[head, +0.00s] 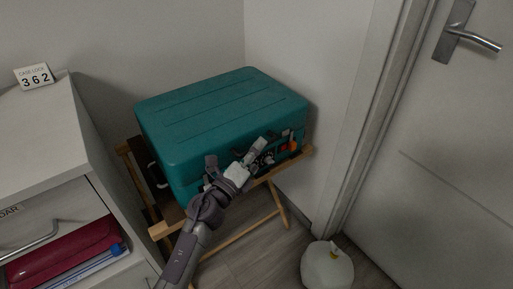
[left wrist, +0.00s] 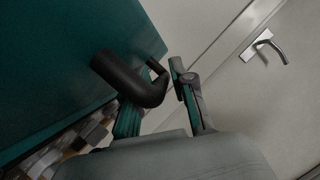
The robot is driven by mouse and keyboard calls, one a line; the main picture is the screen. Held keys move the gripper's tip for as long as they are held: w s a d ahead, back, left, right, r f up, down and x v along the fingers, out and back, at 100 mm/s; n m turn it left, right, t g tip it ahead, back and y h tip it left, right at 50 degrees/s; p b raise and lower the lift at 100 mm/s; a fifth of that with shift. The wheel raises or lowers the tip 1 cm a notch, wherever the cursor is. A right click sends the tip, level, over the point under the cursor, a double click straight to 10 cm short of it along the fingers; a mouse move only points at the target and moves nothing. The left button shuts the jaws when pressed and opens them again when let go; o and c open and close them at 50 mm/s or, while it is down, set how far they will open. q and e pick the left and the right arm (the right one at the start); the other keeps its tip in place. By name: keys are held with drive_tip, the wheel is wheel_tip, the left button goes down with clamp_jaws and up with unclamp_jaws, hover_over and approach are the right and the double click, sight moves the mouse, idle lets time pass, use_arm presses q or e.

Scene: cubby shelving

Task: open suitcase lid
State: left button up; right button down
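The teal suitcase (head: 220,105) lies flat with its lid shut on a wooden folding stand. Its front side faces me, and my left gripper (head: 237,153) is at that side, covering part of it. In the left wrist view the suitcase (left wrist: 50,70) fills the left, and a black curved handle (left wrist: 128,78) juts out close to the left finger. The left gripper (left wrist: 155,100) has its fingers spread apart, with no object clearly clamped between them. Whether a finger touches the handle or the lid edge, I cannot tell. My right gripper is in neither view.
The wooden stand (head: 227,239) holds the suitcase near the corner walls. A white round object (head: 327,266) sits on the floor before the door (head: 440,130).

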use_arm(q)
clamp_jaws()
drive_tip(key=shift+r, duration=0.1)
idle(0.4)
